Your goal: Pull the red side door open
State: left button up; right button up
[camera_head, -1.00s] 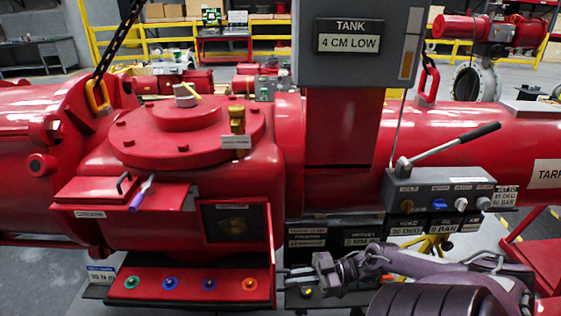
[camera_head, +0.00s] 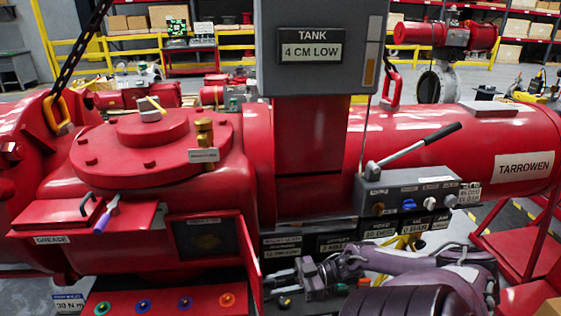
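The big red valve actuator (camera_head: 150,180) fills the middle of the view. On its front, a red-framed dark window (camera_head: 207,238) sits above a row of coloured buttons. A narrow red upright panel (camera_head: 250,262) stands at the right of this window, seen nearly edge-on. It looks like the side door, but I cannot tell how far it is open. My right gripper (camera_head: 274,281) points left, just right of the panel's lower part. Its two fingers are apart with nothing visible between them. I cannot tell whether a fingertip touches the panel. My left gripper is not in view.
A grey control box (camera_head: 410,200) with a long lever and knobs sits above my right arm. A red shelf (camera_head: 85,228) holds a purple-handled tool at left. The grey tank display (camera_head: 318,50) rises in the middle. Yellow railings stand behind.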

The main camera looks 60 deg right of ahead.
jog(key=b+v, duration=0.1)
jog(key=v, duration=0.7)
jog(key=shift+b, duration=0.35)
jog(key=shift+a, duration=0.1)
